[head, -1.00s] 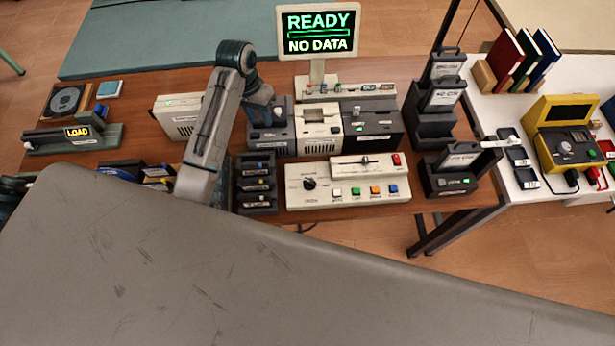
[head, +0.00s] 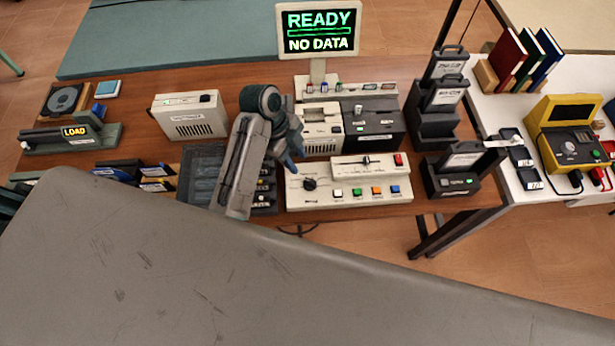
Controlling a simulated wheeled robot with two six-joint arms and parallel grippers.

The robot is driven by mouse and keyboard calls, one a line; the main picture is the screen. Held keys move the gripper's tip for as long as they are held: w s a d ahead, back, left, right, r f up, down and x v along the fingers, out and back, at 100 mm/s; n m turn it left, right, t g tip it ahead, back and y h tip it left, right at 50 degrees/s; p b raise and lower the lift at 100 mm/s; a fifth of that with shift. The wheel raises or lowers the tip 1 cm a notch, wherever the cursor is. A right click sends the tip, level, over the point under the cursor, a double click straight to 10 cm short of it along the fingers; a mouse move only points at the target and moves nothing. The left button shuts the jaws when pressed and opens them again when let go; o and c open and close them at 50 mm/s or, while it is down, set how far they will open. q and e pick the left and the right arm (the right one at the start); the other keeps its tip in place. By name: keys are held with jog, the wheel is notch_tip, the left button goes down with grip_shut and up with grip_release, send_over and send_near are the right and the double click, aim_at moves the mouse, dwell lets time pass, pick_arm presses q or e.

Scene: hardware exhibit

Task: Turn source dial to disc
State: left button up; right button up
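The source dial (head: 309,184), a round black knob, sits at the left of the cream control panel (head: 345,201). The panel also has a slider along its raised back part and several coloured buttons along its front. My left gripper (head: 293,160) points down just behind and left of the dial, apparently above it and apart from it. Its fingers are small and seen at a steep angle, so I cannot tell whether they are open or shut. The monitor (head: 318,30) reads READY and NO DATA. My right gripper is not in view.
Cream and dark drive units (head: 374,128) stand behind the panel. My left arm partly hides a dark rack (head: 264,199) left of it. A dark stepped cartridge stand (head: 435,128) is at the right. A cream speaker-like box (head: 190,117) stands at the left.

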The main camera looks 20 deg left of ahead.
aim_at(310, 181)
pick_arm(q)
jog(key=p+x, duration=0.2)
jog(key=x, duration=0.6)
jog(key=shift+f+p, duration=0.15)
jog(key=shift+p, duration=0.2)
jog(key=shift+d+f, duration=0.15)
jog(key=shift+f, duration=0.2)
grip_shut()
